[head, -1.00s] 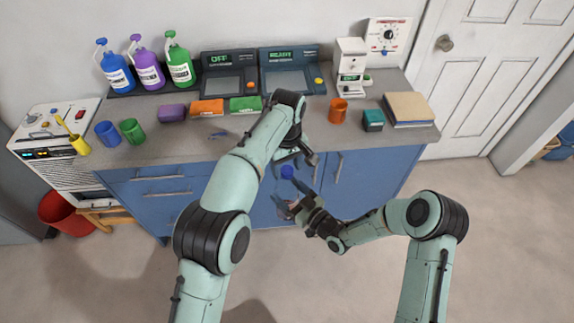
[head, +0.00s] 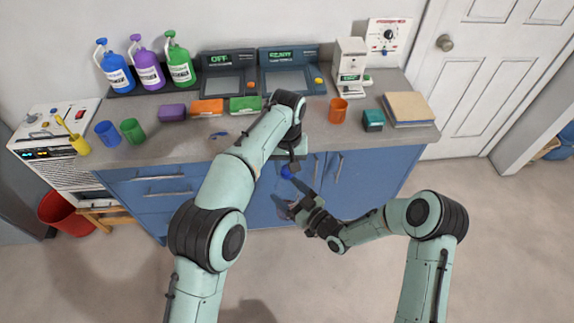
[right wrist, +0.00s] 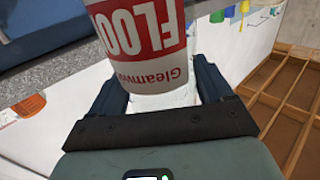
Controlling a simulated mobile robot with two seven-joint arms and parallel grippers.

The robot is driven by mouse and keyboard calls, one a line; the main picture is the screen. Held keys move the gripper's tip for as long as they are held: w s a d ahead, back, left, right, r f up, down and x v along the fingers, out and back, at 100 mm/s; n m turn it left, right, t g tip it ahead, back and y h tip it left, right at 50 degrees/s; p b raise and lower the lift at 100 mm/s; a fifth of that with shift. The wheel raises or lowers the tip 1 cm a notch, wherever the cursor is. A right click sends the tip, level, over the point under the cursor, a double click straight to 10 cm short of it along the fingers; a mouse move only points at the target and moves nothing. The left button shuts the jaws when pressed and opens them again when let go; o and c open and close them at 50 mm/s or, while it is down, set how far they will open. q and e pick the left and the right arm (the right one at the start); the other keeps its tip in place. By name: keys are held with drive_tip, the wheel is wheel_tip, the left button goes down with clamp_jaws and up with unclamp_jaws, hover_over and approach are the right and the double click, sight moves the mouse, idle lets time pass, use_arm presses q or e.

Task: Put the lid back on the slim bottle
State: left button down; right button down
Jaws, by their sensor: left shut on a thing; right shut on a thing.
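The slim bottle (right wrist: 140,38) is in the right wrist view, white with a red label reading "FLOO". My right gripper (head: 291,197) is shut on it in front of the blue cabinets; the bottle's top is outside the wrist view. In the head view the bottle is mostly hidden by my right gripper. A small round blue thing, apparently the lid (head: 286,172), shows just above my right gripper. My left gripper (head: 291,166) is shut at this lid from above and partly covers it. I cannot tell whether lid and bottle touch.
The counter (head: 170,150) behind carries blue, purple and green jugs (head: 148,70), two dark consoles (head: 290,75), coloured blocks, cups (head: 132,131) and a small blue thing (head: 219,134). Cabinet fronts (head: 370,180) lie behind my grippers. The floor to the right is clear.

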use_arm(q)
drive_tip(key=m, duration=0.5)
drive_tip(key=shift+m, duration=0.4)
drive_tip(key=c, duration=0.7)
unclamp_jaws()
drive_tip(key=shift+o, duration=0.2)
drive_tip(key=shift+r, duration=3.75)
